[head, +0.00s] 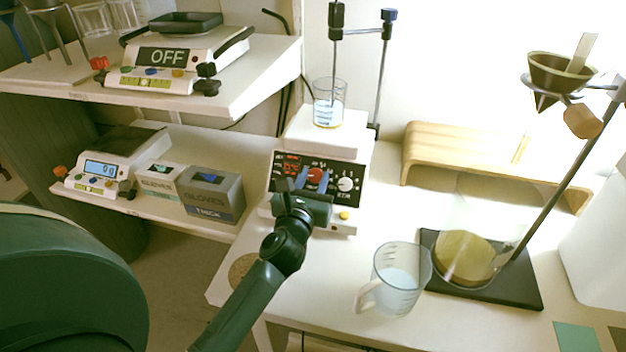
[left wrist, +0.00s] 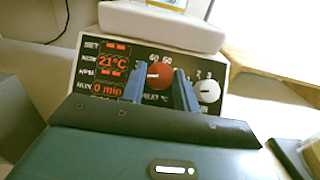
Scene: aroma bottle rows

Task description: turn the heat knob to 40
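The heat knob (head: 316,174) is a round red knob on the black panel of a white hotplate stirrer (head: 324,138). In the left wrist view the red knob (left wrist: 160,75) shows between my two blue fingers, with "HEAT °C" below it and 60 and 50 above. The red displays (left wrist: 110,64) read 21°C and 0 min. My left gripper (head: 312,182) is at the panel with its fingers apart, one on each side of the knob; it also shows in the left wrist view (left wrist: 162,82). I cannot tell whether the fingertips touch the knob. My right gripper is out of view.
A white knob (head: 346,184) is right of the heat knob; it also shows in the wrist view (left wrist: 208,91). A beaker (head: 329,103) stands on the hotplate. A measuring jug (head: 396,280) and a funnel stand (head: 470,262) are to the right. Glove boxes (head: 212,194) are left.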

